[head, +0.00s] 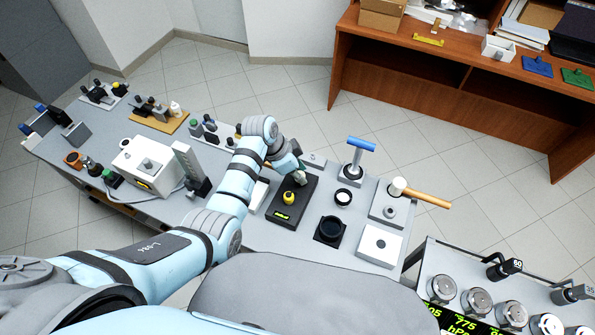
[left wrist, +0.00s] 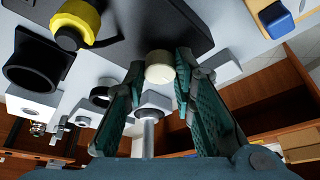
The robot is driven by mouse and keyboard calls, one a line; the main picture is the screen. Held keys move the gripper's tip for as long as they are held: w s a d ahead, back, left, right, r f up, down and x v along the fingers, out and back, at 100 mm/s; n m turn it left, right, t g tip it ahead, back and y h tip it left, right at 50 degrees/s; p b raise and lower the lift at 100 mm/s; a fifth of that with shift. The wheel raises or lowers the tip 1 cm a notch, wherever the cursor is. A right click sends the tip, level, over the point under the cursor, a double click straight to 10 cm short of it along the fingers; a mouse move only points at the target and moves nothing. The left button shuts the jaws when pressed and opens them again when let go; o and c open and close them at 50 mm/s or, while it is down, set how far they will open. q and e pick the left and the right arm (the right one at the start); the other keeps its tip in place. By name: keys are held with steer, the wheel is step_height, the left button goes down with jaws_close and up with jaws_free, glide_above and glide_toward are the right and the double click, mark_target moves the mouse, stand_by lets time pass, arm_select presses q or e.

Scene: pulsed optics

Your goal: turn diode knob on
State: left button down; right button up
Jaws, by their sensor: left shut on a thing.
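A black box (head: 279,212) with a lit green display stands on the grey bench, and a yellow knob (head: 289,198) sits on its top. The yellow knob also shows at the upper left of the left wrist view (left wrist: 78,22). A cream round knob (left wrist: 160,66) is at the box's edge in the left wrist view. My left gripper (left wrist: 160,75) has its teal fingers on either side of this cream knob and is shut on it. In the head view my left gripper (head: 300,174) is at the far end of the box. No label on the knobs is readable.
Near the box stand a black ring holder (head: 330,230), a small black ring (head: 343,197), a blue-handled post (head: 361,146) and a wooden-handled mallet (head: 425,198). A white box (head: 146,165) is on the left. A gauge cart (head: 480,300) is at lower right.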

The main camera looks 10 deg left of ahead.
arm_select(q)
steer(key=shift+w+m+g, duration=0.1)
steer(key=shift+m+g, duration=0.4)
steer(key=shift+m, duration=0.7)
steer(key=m+g+b, duration=0.1)
steer(key=m+b, duration=0.1)
steer(key=shift+w+f+m+h, duration=0.1)
steer(key=shift+f+m+h, duration=0.05)
steer(key=shift+m+h, duration=0.25)
steer(key=m+b, duration=0.2)
steer(key=m+g+b, duration=0.1)
steer(key=m+b, duration=0.1)
steer(key=shift+w+g, duration=0.1)
steer(key=shift+g, duration=0.2)
steer(key=shift+m+g+y+b, duration=0.3)
steer(key=shift+m+g+b, duration=0.1)
steer(key=shift+m+b, duration=0.8)
steer(key=shift+r, duration=0.2)
steer(key=c, duration=1.3)
jaws_free()
steer(key=shift+c, duration=0.2)
